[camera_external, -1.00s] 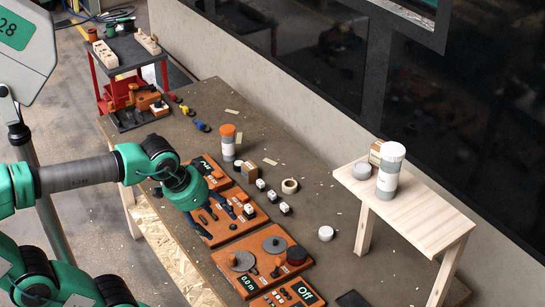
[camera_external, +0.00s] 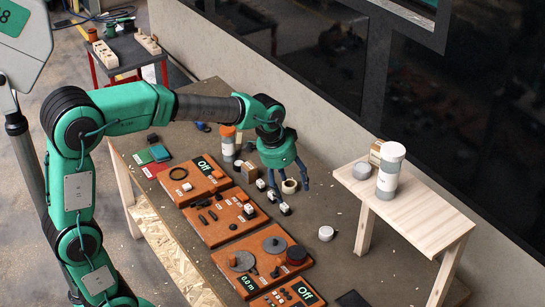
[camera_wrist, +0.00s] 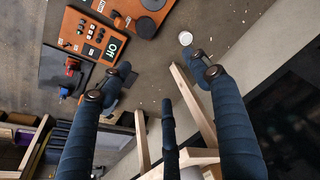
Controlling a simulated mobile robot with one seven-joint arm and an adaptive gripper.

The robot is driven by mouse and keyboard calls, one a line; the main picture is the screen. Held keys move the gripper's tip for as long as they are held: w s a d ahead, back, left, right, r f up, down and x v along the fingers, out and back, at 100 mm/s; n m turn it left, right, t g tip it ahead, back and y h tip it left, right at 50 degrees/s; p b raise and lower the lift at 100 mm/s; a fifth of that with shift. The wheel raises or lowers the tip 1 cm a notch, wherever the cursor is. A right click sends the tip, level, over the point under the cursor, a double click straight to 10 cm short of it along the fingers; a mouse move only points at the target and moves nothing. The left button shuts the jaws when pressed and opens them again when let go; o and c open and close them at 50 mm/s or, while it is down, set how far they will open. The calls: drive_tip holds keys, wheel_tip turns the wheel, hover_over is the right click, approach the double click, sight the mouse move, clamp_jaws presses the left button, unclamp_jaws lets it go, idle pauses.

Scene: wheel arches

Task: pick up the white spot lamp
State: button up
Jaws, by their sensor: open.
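A small white round piece (camera_external: 326,233) lies on the tabletop near the low wooden bench; it looks like the spot lamp, though it is too small to be sure. It also shows in the wrist view (camera_wrist: 185,38), near the tip of the right finger and apart from it. My gripper (camera_external: 289,192) is over the middle of the table, left of and behind the white piece in the external view. Its fingers are spread and empty, also in the wrist view (camera_wrist: 156,76). Small white cubes (camera_external: 285,208) lie close below the fingers.
The wooden bench (camera_external: 425,215) stands at the right with a white-and-grey jar (camera_external: 389,171) on it. Orange panels (camera_external: 262,262) line the table's left side. An orange-capped jar (camera_external: 228,143) stands behind my gripper. Bare tabletop surrounds the white piece.

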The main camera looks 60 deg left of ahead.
drive_tip(key=w+a+f+m+g+p, duration=0.1)
drive_tip(key=w+a+f, duration=0.1)
drive_tip(key=w+f, duration=0.7)
drive_tip(key=w+a+f+g+p, duration=0.1)
drive_tip(key=w+a+f, duration=0.1)
drive_tip(key=w+f, duration=0.7)
drive_tip(key=shift+w+a+f+m, duration=0.15)
drive_tip(key=shift+w+f+m, duration=0.25)
drive_tip(key=shift+f, duration=0.4)
drive_tip(key=shift+s+f, duration=0.1)
drive_tip(key=b, duration=0.1)
hover_over(326, 231)
drive_tip(key=shift+a+f, duration=0.2)
drive_tip(key=shift+f, duration=4)
drive_tip(key=shift+d+f+b, duration=0.1)
drive_tip(key=shift+f+b, duration=0.9)
drive_tip(key=shift+f, duration=1.6)
drive_tip(key=shift+c, duration=0.5)
